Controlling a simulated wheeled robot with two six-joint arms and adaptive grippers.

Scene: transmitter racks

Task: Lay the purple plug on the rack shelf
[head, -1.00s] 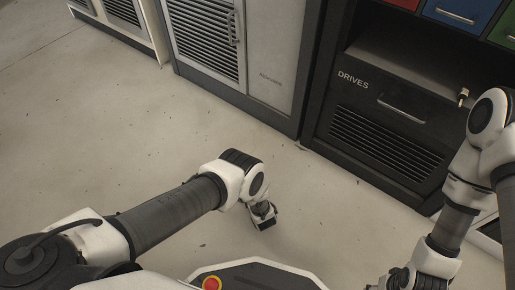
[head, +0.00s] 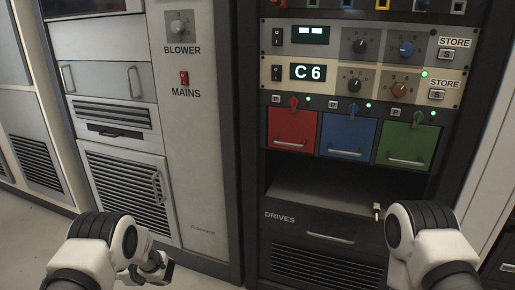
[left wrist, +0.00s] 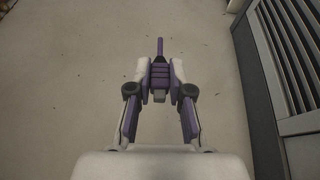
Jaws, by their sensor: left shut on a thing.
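The purple plug (left wrist: 160,73) is held between the fingers of my left gripper (left wrist: 160,84) in the left wrist view, its thin tip pointing away from the gripper, with bare floor behind it. In the head view my left gripper (head: 150,272) is low at the left, in front of the grey cabinet; I cannot make out the plug there. The rack shelf (head: 325,188) is the dark open bay below the coloured drawers and above the DRIVES panel, to the right of my left gripper. My right arm shows at lower right, but its gripper is not in view.
Red (head: 293,128), blue (head: 347,137) and green (head: 408,146) drawers sit above the shelf. The DRIVES panel (head: 328,231) has a handle. A grey louvred cabinet (head: 200,190) stands left of the rack.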

